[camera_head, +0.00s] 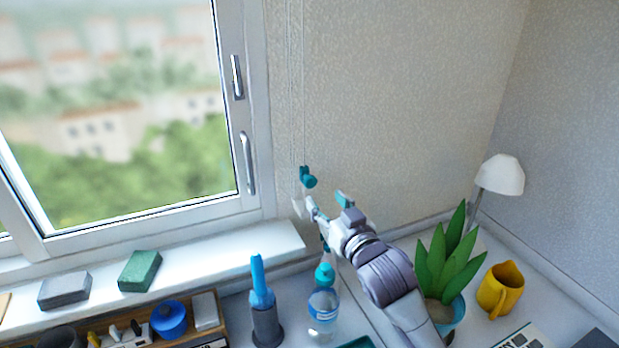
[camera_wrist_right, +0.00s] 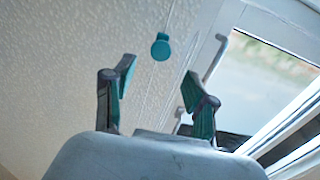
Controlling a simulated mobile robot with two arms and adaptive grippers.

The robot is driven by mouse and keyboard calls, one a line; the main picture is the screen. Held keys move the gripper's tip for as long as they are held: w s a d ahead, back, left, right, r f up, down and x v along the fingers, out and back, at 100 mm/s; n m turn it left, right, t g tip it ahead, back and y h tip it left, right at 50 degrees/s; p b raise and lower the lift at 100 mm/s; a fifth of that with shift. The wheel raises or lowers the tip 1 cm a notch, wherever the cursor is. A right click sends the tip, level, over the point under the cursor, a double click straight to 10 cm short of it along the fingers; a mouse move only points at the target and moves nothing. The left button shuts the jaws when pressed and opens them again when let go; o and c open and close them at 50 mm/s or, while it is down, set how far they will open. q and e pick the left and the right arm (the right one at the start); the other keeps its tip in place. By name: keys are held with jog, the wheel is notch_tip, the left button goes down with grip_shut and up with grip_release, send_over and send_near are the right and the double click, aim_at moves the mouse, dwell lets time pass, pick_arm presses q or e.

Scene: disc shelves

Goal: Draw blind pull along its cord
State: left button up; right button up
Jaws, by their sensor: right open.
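The blind pull (camera_head: 307,177) is a small teal knob hanging on thin cords (camera_head: 303,90) in front of the beige wall, just right of the window frame. My right gripper (camera_head: 324,214) is open and empty, just below and right of the pull in the head view. In the right wrist view, the pull (camera_wrist_right: 160,47) appears between the two spread fingers of my right gripper (camera_wrist_right: 160,78), a little beyond their tips. It looks apart from both fingers. The cord runs down from it between the fingers. My left gripper does not show.
The window (camera_head: 120,110) with its handles stands left of the cords. A sill (camera_head: 200,250) carries a green block (camera_head: 140,271) and a grey block (camera_head: 65,291). Below are a spray bottle (camera_head: 323,305), a blue-handled tool (camera_head: 262,290), a plant (camera_head: 447,255), a yellow mug (camera_head: 500,290) and a lamp (camera_head: 500,176).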

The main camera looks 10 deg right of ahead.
aim_at(311, 182)
jog(key=w, duration=0.3)
jog(key=w+a+p, duration=0.1)
jog(key=w, duration=0.5)
jog(key=shift+a, duration=0.4)
jog(key=shift+s, duration=0.1)
grip_shut()
